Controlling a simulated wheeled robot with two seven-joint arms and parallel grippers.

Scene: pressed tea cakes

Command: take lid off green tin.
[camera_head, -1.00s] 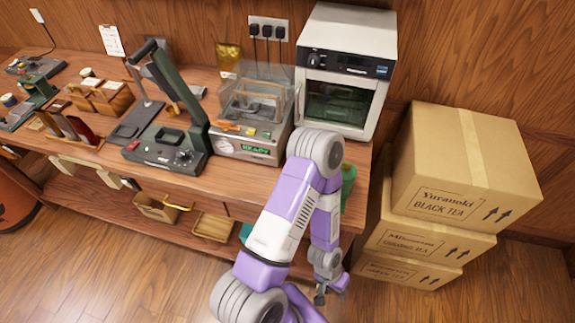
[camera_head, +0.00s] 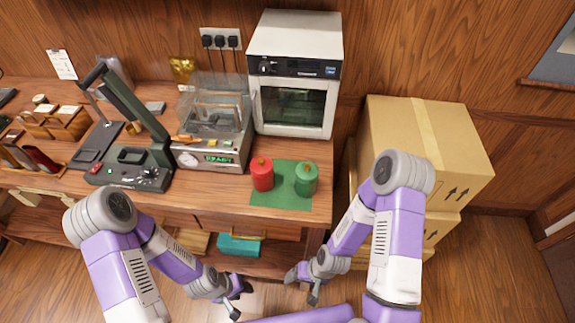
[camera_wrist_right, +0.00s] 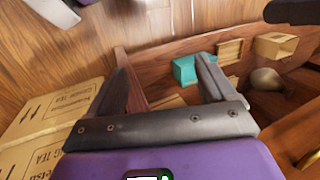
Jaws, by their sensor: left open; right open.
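The green tin (camera_head: 306,180) stands upright on a green mat (camera_head: 272,199) near the right end of the workbench, with its lid on top. A red tin (camera_head: 262,175) stands just to its left on the same mat. My left gripper (camera_head: 243,299) is open and empty, low in front of the bench. My right gripper (camera_head: 300,284) is open and empty, also below and in front of the bench top, apart from the tin. In the right wrist view the right fingers (camera_wrist_right: 165,85) are spread with nothing between them. The tins do not show there.
A white oven (camera_head: 293,80) stands behind the tins. A sealing machine (camera_head: 210,150) and a dark press (camera_head: 130,160) stand to the left. Stacked cartons (camera_head: 425,130) stand right of the bench. A teal box (camera_head: 239,246) sits on the lower shelf.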

